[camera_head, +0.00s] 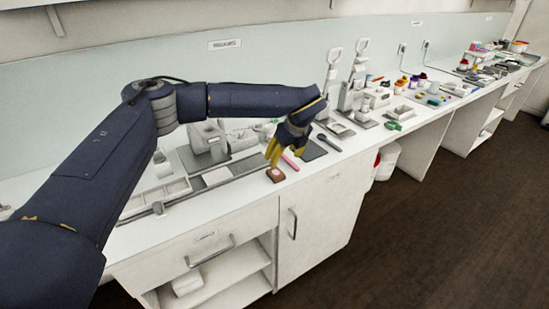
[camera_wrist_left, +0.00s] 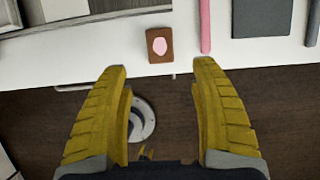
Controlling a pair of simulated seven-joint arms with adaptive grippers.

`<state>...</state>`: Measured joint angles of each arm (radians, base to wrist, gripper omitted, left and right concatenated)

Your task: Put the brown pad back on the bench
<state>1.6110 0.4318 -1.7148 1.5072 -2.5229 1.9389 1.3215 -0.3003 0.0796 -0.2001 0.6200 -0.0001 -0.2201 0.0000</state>
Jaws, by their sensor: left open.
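The brown pad (camera_head: 275,175) lies flat near the front edge of the white bench (camera_head: 322,161). It has a pink oval on its top. In the left wrist view the pad (camera_wrist_left: 160,45) is ahead of the fingertips, roughly centred between them, with a gap between. My left gripper (camera_head: 272,158) points down over the bench's front edge, close to the pad; its yellow fingers (camera_wrist_left: 160,68) are spread with nothing between them. My right gripper is in neither view.
A pink bar (camera_head: 290,161) lies right beside the pad, with a dark grey square (camera_head: 311,150) and a dark handled tool (camera_head: 328,142) further right. A grey tray (camera_head: 163,190) stands on the left. Several devices stand along the wall.

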